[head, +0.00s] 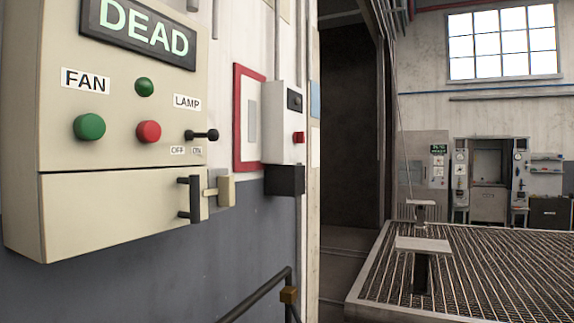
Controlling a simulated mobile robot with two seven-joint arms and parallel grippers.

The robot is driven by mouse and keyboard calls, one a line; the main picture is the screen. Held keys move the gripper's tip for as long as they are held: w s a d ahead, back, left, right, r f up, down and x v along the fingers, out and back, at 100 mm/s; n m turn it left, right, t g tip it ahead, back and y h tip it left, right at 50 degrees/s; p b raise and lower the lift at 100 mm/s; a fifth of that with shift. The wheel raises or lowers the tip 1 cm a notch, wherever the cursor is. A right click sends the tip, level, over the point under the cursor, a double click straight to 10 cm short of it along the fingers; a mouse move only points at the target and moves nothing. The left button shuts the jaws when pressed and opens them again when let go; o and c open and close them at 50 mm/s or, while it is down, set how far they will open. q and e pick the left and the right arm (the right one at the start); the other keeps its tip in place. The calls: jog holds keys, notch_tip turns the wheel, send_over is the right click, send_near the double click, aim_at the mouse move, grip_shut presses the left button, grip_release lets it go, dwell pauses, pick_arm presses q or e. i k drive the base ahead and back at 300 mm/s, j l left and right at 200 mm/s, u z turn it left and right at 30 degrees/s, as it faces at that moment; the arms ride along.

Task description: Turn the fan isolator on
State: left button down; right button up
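A cream control box (25,110) hangs on the wall at the left of the head view. Its sign (140,32) reads DEAD in pale green letters. A FAN label (86,81) is above a large green button (89,127). A small green button or light (144,87) and a red button (149,132) are beside it. A LAMP label (187,102) is above a dark lever (203,135), which lies sideways above small OFF and ON labels. No part is clearly marked as the fan isolator. Neither of my grippers is in view.
A lower cover (110,210) has a dark upright handle (190,200) and a latch block (226,190). A grey box with a red knob (299,137) is on the wall. A dark handrail (262,295) stands below. A grated platform (362,292) is at right.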

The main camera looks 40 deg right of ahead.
aim_at(299, 138)
jog(key=z, duration=1.2)
jog(key=l, duration=0.3)
jog(key=i+l+z, duration=0.15)
jog(key=l, duration=0.2)
jog(key=i+l+z, duration=0.4)
jog(key=l+z, duration=0.25)
jog(key=l, duration=0.15)
jog(key=i+l+z, duration=0.15)
jog(key=i+z, duration=0.2)
jog(key=i, duration=0.9)
jog(key=i+u, duration=0.25)
jog(key=u, duration=0.15)
jog(key=i+l+u, duration=0.15)
jog(key=u, duration=0.2)
jog(key=i+l+u, duration=0.2)
jog(key=u, duration=0.2)
jog(key=i+l+u, duration=0.1)
jog(key=u, duration=0.35)
jog(key=i+l+u, duration=0.15)
jog(key=u, duration=0.25)
jog(key=i+l+u, duration=0.1)
jog(key=u, duration=0.35)
